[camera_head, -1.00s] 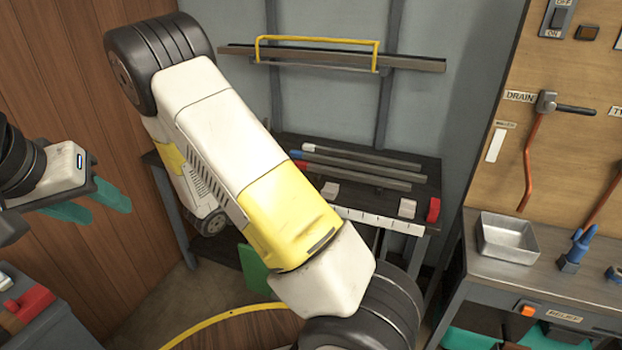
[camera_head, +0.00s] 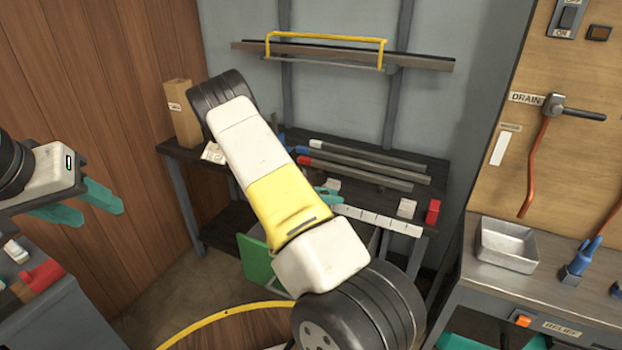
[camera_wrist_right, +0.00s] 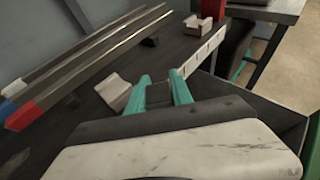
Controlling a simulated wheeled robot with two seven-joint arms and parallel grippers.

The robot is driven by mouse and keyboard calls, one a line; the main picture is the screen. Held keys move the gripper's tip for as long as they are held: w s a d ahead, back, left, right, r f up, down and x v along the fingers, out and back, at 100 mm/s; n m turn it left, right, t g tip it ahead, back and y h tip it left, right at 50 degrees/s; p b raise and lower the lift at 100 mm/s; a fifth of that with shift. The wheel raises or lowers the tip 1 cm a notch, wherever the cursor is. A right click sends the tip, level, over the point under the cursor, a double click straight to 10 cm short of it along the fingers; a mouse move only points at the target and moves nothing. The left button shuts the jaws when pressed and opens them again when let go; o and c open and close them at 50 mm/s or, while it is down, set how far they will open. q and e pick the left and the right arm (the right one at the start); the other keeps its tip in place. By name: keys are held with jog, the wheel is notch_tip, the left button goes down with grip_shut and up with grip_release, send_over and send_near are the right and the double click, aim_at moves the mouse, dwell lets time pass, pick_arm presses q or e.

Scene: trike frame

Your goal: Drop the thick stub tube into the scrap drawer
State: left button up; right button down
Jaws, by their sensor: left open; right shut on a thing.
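My right gripper (camera_wrist_right: 161,80) has its teal fingers shut on a short dark stub tube (camera_wrist_right: 158,94), low over the dark table in the right wrist view. I cannot tell whether the stub touches the table. In the head view my right arm hides most of that gripper; only a bit of teal finger (camera_head: 328,191) shows near the white ruled strip. My left gripper (camera_head: 98,214) is open and empty at the far left, away from the table. I cannot make out the scrap drawer for certain.
Long tubes (camera_head: 365,170) with coloured ends lie on the dark table (camera_head: 425,165), with grey blocks and a red block (camera_head: 433,211) near its edge. A white ruled strip (camera_head: 378,219) runs along the front. A metal tray (camera_head: 506,245) sits on the right bench. A green panel (camera_head: 256,262) stands below.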

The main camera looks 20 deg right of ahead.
jog(key=shift+f, duration=0.85)
jog(key=c, duration=1.1)
grip_release()
jog(key=shift+o, duration=0.2)
jog(key=v, duration=0.8)
